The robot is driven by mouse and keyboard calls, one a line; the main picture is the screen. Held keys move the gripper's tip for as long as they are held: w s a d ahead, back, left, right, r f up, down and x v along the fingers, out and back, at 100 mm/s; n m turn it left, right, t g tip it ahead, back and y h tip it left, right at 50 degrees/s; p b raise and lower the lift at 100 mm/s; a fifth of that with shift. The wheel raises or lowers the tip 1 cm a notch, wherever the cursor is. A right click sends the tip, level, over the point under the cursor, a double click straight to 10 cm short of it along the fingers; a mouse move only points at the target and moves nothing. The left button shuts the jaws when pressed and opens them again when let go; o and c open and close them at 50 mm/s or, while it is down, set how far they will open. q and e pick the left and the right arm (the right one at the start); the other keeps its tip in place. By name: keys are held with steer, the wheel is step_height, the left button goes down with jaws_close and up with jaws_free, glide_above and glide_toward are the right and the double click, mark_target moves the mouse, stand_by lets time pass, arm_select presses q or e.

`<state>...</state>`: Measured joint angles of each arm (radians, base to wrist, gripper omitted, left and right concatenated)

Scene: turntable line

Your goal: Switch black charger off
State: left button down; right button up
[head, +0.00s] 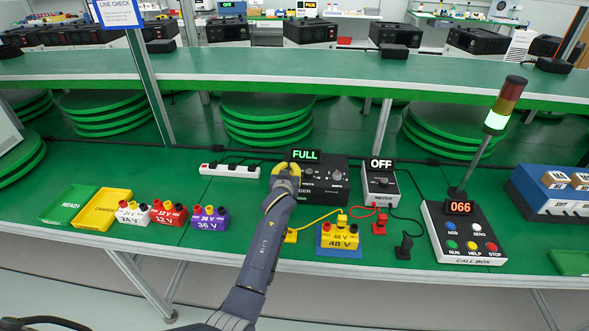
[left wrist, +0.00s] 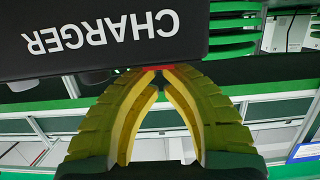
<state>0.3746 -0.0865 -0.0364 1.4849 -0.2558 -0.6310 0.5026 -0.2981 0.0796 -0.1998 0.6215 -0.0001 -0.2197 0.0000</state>
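The black charger (head: 325,180) stands on the green bench with a green "FULL" display (head: 305,155) above it and knobs on its front. My left gripper (head: 285,170), with yellow fingers, is at the charger's left end and hides part of it. In the left wrist view the charger (left wrist: 100,35) fills the upper left, its lettering upside down. The left fingertips (left wrist: 160,70) meet beside its lower edge, at a small red patch (left wrist: 158,67) that they partly cover. Whether they touch it I cannot tell. My right gripper is not in view.
A yellow 48 V battery (head: 339,237) stands in front of the charger, with cables nearby. A meter box (head: 381,187) showing "OFF" and a call box (head: 462,236) are to the right. A white power strip (head: 230,170) and several batteries are to the left. A green shelf (head: 250,75) runs behind.

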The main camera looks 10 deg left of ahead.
arm_select(q)
steer(key=shift+w+d, duration=0.1)
steer(key=v, duration=1.2)
steer(key=shift+f, duration=0.1)
stand_by(0.5)
